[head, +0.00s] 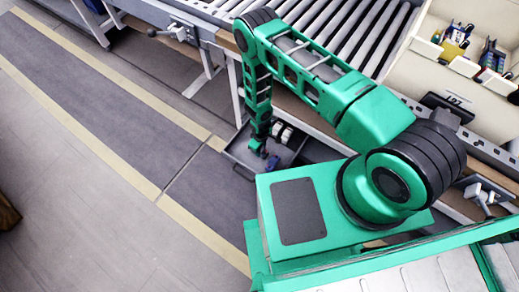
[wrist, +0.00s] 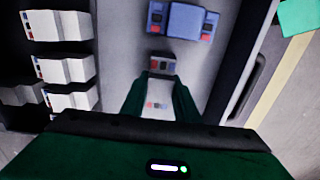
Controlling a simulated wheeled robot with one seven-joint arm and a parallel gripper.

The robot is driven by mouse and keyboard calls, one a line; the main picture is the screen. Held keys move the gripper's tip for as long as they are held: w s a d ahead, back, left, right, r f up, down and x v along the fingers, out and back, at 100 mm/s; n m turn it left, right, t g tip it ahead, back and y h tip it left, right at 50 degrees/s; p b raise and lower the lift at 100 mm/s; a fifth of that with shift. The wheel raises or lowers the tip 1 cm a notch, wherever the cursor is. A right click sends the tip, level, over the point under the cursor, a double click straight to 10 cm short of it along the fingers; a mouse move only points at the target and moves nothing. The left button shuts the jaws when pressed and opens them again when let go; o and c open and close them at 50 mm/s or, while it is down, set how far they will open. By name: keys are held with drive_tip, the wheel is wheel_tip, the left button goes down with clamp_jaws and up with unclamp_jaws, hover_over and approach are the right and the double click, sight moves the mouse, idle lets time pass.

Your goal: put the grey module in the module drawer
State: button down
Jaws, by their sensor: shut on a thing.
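The module drawer (head: 236,152) is a dark open tray pulled out below the conveyor. My gripper (head: 258,148) points down over it in the head view. In the wrist view my gripper (wrist: 160,92) is shut on the grey module (wrist: 158,88), a small pale block with coloured terminals, lying between the two green fingers. The drawer's grey floor (wrist: 228,62) shows around it. I cannot tell whether the module touches the floor. In the head view the module is too small and hidden to make out.
A blue module (wrist: 180,20) lies in the drawer just beyond the gripped one. Several white modules (wrist: 62,68) stand in a row at the left. The drawer front with its handle (wrist: 250,88) is at the right. A roller conveyor (head: 345,30) runs above.

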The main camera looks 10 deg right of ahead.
drive_tip(key=c, duration=1.3)
unclamp_jaws()
wheel_tip(320, 180, up, 11)
drive_tip(key=shift+f, duration=0.1)
